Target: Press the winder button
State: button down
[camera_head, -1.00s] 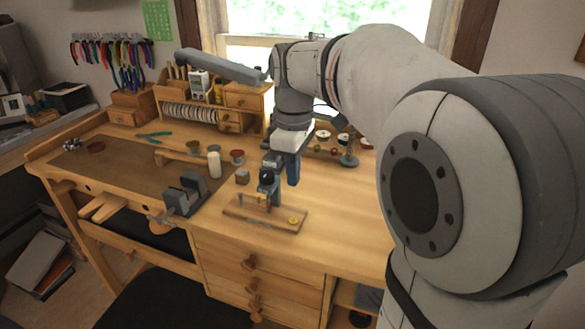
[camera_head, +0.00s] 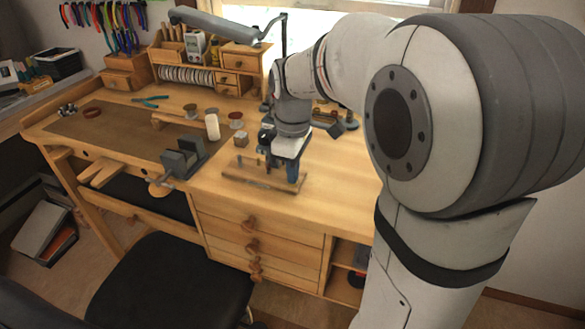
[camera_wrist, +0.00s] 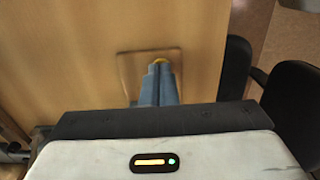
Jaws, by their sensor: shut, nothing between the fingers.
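The winder is a small wooden board (camera_head: 246,179) with a dark mechanism (camera_head: 266,140) on it, near the front edge of the workbench. In the head view the button is hidden behind my gripper. I cannot tell whether the fingertips touch it.
A grey vise (camera_head: 183,157) stands left of the winder. A small wooden block (camera_head: 241,139), a white cylinder (camera_head: 212,126) and spools (camera_head: 236,119) are behind it. A black chair (camera_head: 170,280) stands in front of the bench (camera_head: 345,190). Bench top right of the winder is clear.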

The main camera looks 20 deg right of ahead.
jog(key=shift+f, duration=0.55)
jog(key=shift+s+f+b, duration=0.25)
jog(key=shift+f+b, duration=0.05)
jog(key=shift+f, duration=0.05)
notch_tip(320, 180, up, 15)
jog(key=p, duration=0.4)
jog(key=shift+w+r, duration=0.15)
jog(key=shift+w, duration=0.15)
jog(key=shift+s, duration=0.1)
jog(key=s+f+m+t+p, duration=0.1)
jog(key=s+f+m, duration=0.4)
jog(key=s, duration=0.2)
jog(key=s+f+m+t+p, duration=0.1)
jog(key=s+f+m, duration=0.4)
jog(key=s, duration=0.3)
jog(key=shift+f+m+t, duration=0.3)
jog(key=shift+f+m, duration=0.05)
jog(key=shift+m, duration=0.05)
